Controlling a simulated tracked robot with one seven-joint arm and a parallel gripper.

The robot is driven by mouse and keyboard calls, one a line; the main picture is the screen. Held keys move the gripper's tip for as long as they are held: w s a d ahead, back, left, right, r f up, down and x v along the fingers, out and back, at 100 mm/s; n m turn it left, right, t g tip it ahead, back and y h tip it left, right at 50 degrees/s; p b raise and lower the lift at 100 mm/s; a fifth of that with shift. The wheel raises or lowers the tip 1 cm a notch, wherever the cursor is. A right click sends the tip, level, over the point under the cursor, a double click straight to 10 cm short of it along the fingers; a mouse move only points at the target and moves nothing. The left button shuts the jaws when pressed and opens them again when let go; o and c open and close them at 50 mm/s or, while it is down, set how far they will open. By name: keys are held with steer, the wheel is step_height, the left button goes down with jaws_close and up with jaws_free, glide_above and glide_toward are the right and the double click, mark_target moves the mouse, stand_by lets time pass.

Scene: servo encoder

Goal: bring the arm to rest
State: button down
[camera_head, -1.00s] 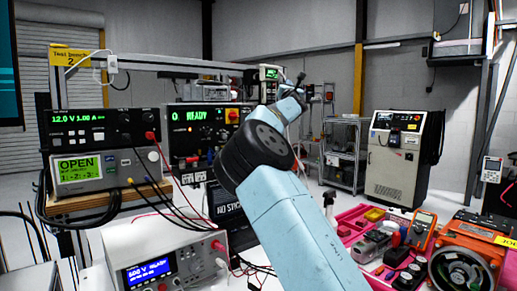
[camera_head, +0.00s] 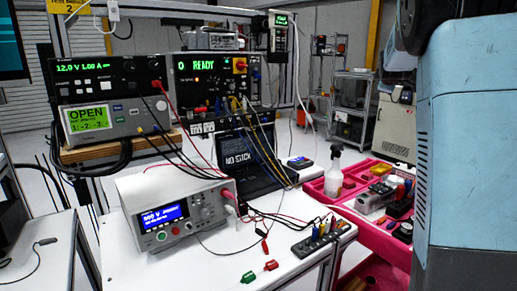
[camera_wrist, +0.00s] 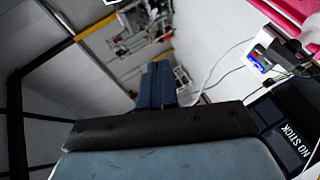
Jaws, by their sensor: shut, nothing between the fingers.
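My arm (camera_head: 470,150) fills the right edge of the head view as a large light blue link with a dark joint at its top. It stands close to the camera and hides part of the room and of the pink tray behind it.
A pink tray (camera_head: 372,240) with a spray bottle (camera_head: 334,177) stands beside the arm. Cables hang between the stacked instruments.

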steer(key=s+a+f+m+g+y, duration=0.2)
steer(key=s+a+f, duration=0.3)
steer(key=s, duration=1.1)
steer(key=s+a+f+m+g+y, duration=0.2)
steer(key=s+a+f+m, duration=0.3)
steer(key=s+a, duration=0.4)
steer(key=s+a+f+m+g+y, duration=0.1)
steer(key=s+a+f+m+g, duration=0.2)
steer(key=s, duration=1.9)
steer(key=a+f, duration=0.3)
steer(key=a, duration=0.1)
steer(key=shift+s+a+f+m+y, duration=0.15)
steer(key=shift+s+a+m+y, duration=0.15)
steer(key=shift+a+y, duration=0.1)
steer(key=c, duration=1.8)
jaws_free()
steer(key=shift+c, duration=0.2)
